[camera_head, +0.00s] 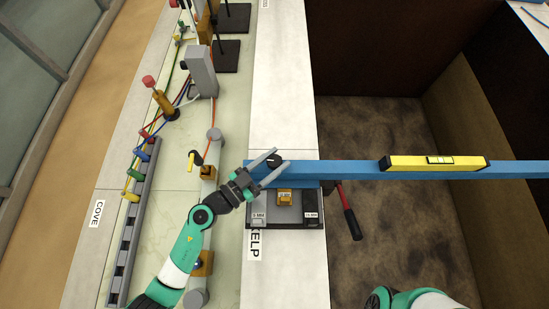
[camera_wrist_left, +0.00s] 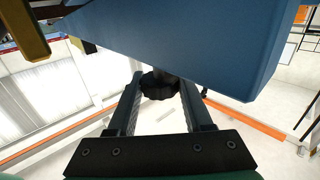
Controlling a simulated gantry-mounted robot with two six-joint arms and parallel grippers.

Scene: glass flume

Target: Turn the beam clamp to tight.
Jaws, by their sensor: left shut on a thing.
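The blue beam (camera_head: 345,171) runs across from the white wall top to the right. A round black knob (camera_head: 274,160), which looks like the beam clamp's knob, stands at the beam's left end. In the left wrist view the dark knob (camera_wrist_left: 158,86) sits on a short stem against the blue beam (camera_wrist_left: 190,35). My left gripper (camera_head: 281,158) has its two fingers on either side of the knob and is shut on it. The knob's pointer or marking is too small to read. My right arm shows at the bottom right, but its gripper is out of view.
A yellow spirit level (camera_head: 435,162) lies on the beam. A red-handled tool (camera_head: 351,224) juts over the open flume. Pipes and coloured valves line the left.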

